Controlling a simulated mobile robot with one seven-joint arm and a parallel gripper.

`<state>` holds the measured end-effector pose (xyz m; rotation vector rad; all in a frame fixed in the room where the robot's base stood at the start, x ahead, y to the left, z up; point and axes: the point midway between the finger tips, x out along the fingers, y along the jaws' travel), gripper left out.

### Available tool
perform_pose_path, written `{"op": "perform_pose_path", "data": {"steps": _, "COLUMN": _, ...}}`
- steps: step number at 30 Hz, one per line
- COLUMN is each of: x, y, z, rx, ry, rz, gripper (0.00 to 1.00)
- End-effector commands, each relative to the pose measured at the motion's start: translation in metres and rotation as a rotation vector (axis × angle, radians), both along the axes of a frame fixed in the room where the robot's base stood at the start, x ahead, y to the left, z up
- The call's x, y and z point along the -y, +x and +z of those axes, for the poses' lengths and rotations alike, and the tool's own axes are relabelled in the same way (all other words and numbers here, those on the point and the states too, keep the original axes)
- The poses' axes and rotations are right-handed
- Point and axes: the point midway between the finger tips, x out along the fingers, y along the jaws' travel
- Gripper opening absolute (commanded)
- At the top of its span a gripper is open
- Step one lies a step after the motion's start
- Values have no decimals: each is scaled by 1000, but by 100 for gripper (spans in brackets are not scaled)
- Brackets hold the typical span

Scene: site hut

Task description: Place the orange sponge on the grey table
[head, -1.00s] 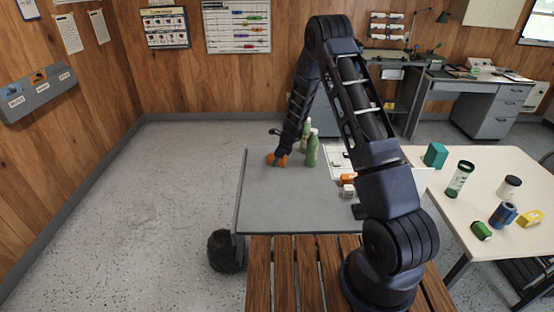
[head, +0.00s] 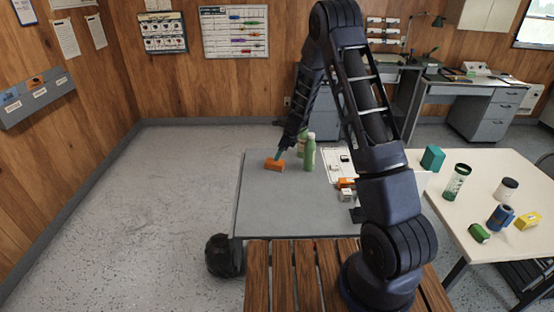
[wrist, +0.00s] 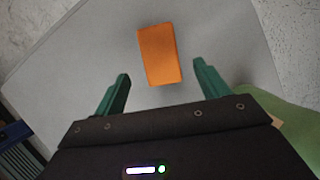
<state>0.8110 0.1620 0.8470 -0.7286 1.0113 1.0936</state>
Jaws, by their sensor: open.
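The orange sponge (head: 274,164) lies on the grey table (head: 270,205), near its far left part. In the wrist view the sponge (wrist: 160,54) lies flat on the grey surface, between and beyond the fingertips, with nothing gripping it. My gripper (wrist: 160,80) is open, its two green fingers apart with clear space around the sponge. In the head view my gripper (head: 280,153) is just above and behind the sponge, small and partly hidden by my own arm.
Green bottles (head: 309,153) stand close to the right of my gripper. A white tray (head: 335,166) and another orange item (head: 346,183) are farther right. A cream table (head: 480,185) holds several containers. The grey table's front left is clear.

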Motion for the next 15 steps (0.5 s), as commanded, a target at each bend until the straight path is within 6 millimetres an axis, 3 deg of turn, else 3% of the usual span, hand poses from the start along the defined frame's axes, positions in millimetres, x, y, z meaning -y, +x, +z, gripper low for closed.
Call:
{"op": "perform_pose_path", "data": {"steps": 6, "x": 11, "y": -4, "z": 28, "rx": 1, "ry": 0, "rz": 1, "gripper": 74}}
{"op": "perform_pose_path", "data": {"steps": 15, "x": 16, "y": -6, "z": 40, "rx": 0, "ry": 0, "rz": 1, "gripper": 74}}
